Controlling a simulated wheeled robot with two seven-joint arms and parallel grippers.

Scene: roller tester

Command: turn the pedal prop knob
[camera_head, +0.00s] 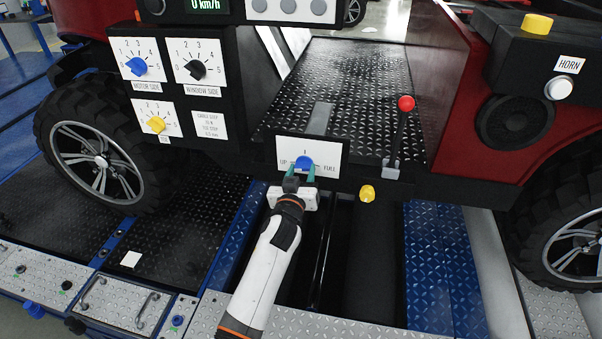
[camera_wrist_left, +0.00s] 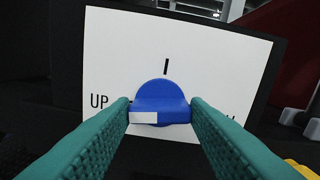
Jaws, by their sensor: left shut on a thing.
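The pedal prop knob (camera_head: 303,161) is blue and sits on a white plate (camera_head: 325,150) marked UP at left and FULL at right, with a tick at the top. It also shows in the left wrist view (camera_wrist_left: 160,92), where its white mark lies on the left part, toward UP. My left gripper (camera_head: 300,173) is shut on the knob, its green fingers on the knob's left and right sides. In the left wrist view the right finger hides most of the word FULL. My right gripper is not in view.
A red-topped lever (camera_head: 406,104) and a yellow knob (camera_head: 367,193) are to the right of the plate. A panel at left carries a blue dial (camera_head: 136,67), a black dial (camera_head: 195,69) and a yellow dial (camera_head: 156,124). A dark gap lies below the plate.

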